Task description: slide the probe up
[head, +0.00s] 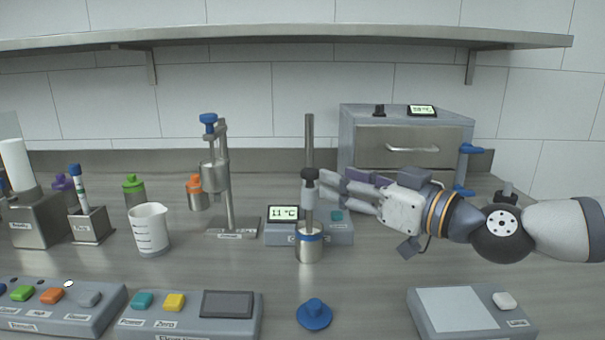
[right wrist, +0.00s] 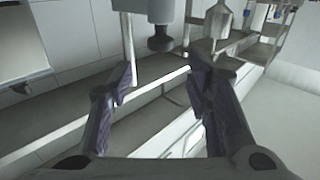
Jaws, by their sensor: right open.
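The probe (head: 309,201) is a slim grey body in a dark-topped holder on an upright metal post (head: 309,135). Its lower end reaches down to a metal cup (head: 309,251) with a blue band; how deep it sits inside is hidden. My right gripper (head: 326,184) comes in from the right, its fingertips beside the probe holder at about its height. In the right wrist view, the right gripper (right wrist: 160,82) is open with nothing between its fingers. A grey holder with a dark knob (right wrist: 160,40) shows just ahead of the fingers. My left gripper is not in view.
A display reading 11 °C (head: 283,213) stands behind the cup. A grey oven-like box (head: 405,145) is behind my right arm. A blue lid (head: 314,314) lies in front. A clamp stand (head: 229,190) and beaker (head: 149,229) are left; a scale (head: 460,309) is front right.

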